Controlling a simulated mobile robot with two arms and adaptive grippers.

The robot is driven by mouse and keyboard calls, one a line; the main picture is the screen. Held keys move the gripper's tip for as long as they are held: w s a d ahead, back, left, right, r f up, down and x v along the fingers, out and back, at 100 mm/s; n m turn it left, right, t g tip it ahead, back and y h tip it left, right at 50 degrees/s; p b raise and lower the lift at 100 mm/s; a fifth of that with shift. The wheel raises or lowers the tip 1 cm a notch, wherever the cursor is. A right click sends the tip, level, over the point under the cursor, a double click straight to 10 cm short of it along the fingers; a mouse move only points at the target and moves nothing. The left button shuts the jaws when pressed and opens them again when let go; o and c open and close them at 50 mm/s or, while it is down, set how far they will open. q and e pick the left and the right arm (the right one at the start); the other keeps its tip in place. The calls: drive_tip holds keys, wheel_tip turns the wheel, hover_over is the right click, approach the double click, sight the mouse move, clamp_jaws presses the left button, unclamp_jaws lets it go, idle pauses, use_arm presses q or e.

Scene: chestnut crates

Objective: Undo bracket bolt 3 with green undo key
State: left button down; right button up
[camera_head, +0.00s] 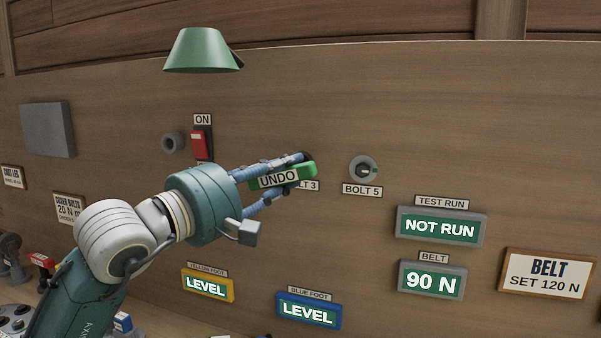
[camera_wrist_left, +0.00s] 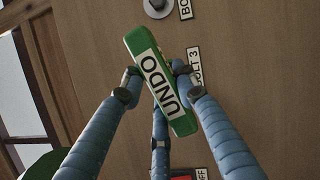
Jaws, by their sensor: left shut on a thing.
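My left gripper (camera_head: 280,178) is shut on the green undo key (camera_head: 310,170), which carries a white UNDO label. In the left wrist view the key (camera_wrist_left: 185,125) lies between the blue fingers of the gripper (camera_wrist_left: 155,90). The key is in front of bolt 3 on the wooden wall; the bolt itself is mostly hidden behind key and fingers. The bolt 3 label (camera_head: 312,186) is partly covered. I cannot tell whether the key sits on the bolt. My right gripper is not in view.
Bolt 5 (camera_head: 363,169) is just right of the key. A red ON switch (camera_head: 199,143) is to the left, a green lamp shade (camera_head: 198,50) above. Panels reading NOT RUN (camera_head: 440,228) and 90 N (camera_head: 432,281) are at the lower right. LEVEL panels (camera_head: 308,311) are below.

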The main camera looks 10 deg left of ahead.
use_arm(q)
drive_tip(key=shift+n+t+b, duration=0.3)
drive_tip(key=shift+n+b, duration=0.4)
drive_tip(key=shift+b, duration=0.05)
drive_tip(key=shift+a, duration=0.15)
drive_tip(key=shift+s, duration=0.1)
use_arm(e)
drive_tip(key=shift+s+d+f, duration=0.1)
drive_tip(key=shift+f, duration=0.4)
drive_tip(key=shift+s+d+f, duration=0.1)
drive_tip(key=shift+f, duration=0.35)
use_arm(q)
drive_tip(key=shift+n, duration=0.3)
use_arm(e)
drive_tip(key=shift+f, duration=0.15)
